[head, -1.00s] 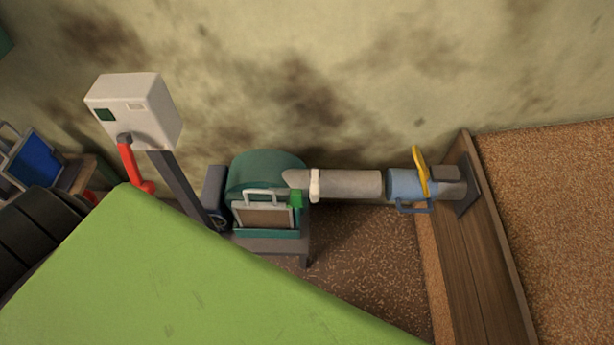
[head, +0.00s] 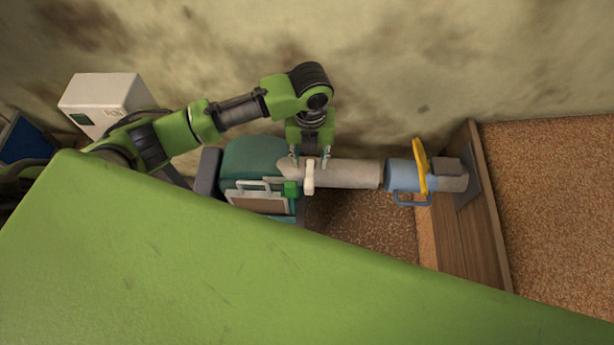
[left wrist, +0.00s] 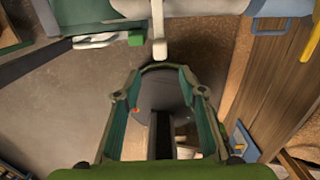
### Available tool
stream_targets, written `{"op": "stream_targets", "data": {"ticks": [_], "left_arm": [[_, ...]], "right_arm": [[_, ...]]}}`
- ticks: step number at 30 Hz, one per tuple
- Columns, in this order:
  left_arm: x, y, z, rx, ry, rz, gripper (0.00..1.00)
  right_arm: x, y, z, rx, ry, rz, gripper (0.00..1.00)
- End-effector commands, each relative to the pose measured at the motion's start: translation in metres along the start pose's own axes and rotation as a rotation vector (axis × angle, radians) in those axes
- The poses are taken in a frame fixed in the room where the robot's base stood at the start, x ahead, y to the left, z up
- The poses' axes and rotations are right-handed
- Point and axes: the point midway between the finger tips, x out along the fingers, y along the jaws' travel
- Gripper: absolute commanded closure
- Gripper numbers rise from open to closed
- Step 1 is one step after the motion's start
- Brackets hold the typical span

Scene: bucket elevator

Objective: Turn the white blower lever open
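The white blower lever (head: 309,178) is a short pale bar set across the grey pipe (head: 349,174), beside the teal blower (head: 246,158). In the left wrist view the lever (left wrist: 158,32) stands near the top centre, with its tip pointing down toward my fingers. My left gripper (head: 310,159) reaches down from above at the pipe, its fingers apart near the lever's upper end. In the left wrist view the gripper (left wrist: 160,76) is open, with nothing between its fingertips; the lever tip is just beyond them. Contact cannot be told. My right gripper is not in view.
A green block (head: 291,188) and a framed hatch (head: 258,201) sit left of the lever. A blue sleeve (head: 399,175) with a yellow handle (head: 420,166) is farther right on the pipe. A wooden board wall (head: 473,240) borders the grain (head: 560,210). A pale box (head: 100,100) stands left.

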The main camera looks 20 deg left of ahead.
Motion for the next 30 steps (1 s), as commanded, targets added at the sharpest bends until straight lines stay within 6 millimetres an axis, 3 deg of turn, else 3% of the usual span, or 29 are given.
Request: {"op": "stream_targets", "data": {"ticks": [5,18,24,30], "left_arm": [[0.019,0.001,-0.001,0.007,0.004,0.005,0.62],[0.109,0.001,-0.001,0.003,0.003,0.003,0.62],[0.131,0.001,0.0,0.003,0.001,0.002,0.62],[0.137,0.0,0.0,0.004,-0.001,0.001,0.62]], "right_arm": [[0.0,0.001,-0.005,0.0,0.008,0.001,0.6],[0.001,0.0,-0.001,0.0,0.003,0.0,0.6],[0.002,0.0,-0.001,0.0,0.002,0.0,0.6],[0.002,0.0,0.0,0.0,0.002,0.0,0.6]]}}
